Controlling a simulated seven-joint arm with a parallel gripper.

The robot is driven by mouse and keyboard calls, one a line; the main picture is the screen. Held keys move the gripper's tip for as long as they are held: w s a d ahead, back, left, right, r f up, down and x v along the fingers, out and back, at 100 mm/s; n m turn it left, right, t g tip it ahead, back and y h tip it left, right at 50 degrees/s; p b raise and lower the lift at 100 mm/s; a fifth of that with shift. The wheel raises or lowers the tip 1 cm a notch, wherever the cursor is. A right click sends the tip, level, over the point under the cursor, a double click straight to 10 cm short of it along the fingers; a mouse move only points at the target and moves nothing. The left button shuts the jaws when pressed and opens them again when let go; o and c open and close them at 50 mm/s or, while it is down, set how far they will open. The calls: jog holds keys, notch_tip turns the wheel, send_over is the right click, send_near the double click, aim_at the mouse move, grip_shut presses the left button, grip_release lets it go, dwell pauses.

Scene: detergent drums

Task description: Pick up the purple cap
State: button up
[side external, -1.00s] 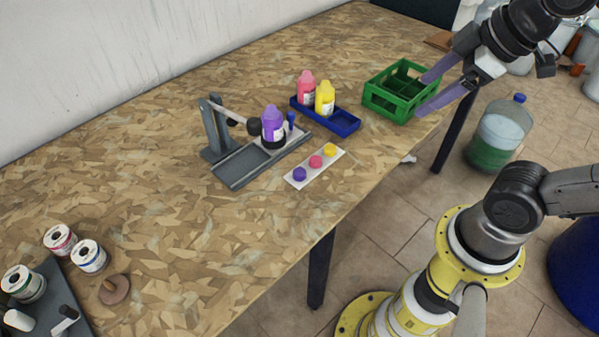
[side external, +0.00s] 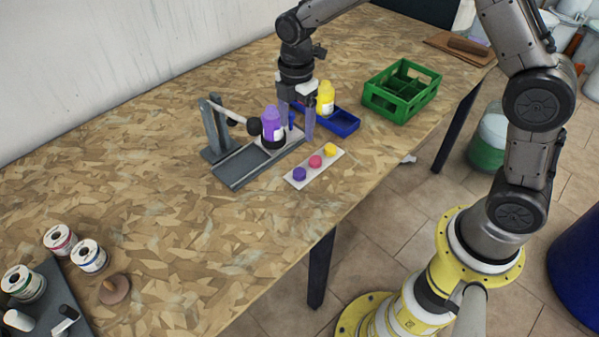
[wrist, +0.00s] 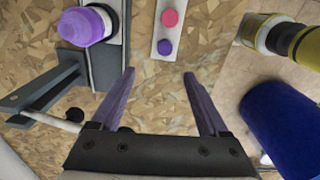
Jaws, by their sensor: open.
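The purple cap (side external: 299,174) lies at the near left end of a white strip (side external: 321,167), beside a pink cap (side external: 315,161) and a yellow cap (side external: 330,149). In the wrist view the purple cap (wrist: 165,47) shows above and between my fingertips, below the pink cap (wrist: 170,17). My gripper (side external: 297,136) is open and empty, pointing down behind the strip, close to the purple bottle. Its two fingers (wrist: 158,72) are spread wide in the wrist view. The yellow cap is out of the wrist view.
A purple bottle (side external: 272,122) stands on a grey fixture (side external: 240,170) with an upright post and arm, left of the strip. A yellow bottle (side external: 325,97) stands in a blue tray (side external: 347,124). A green crate (side external: 383,105) is at the right.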

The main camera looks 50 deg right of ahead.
send_over(298, 172)
jog(key=f, duration=0.9)
jog(key=shift+w+d, duration=0.1)
jog(key=shift+w, duration=0.15)
jog(key=f, duration=0.4)
jog(key=shift+s, duration=0.4)
jog(key=shift+f, duration=0.6)
grip_shut()
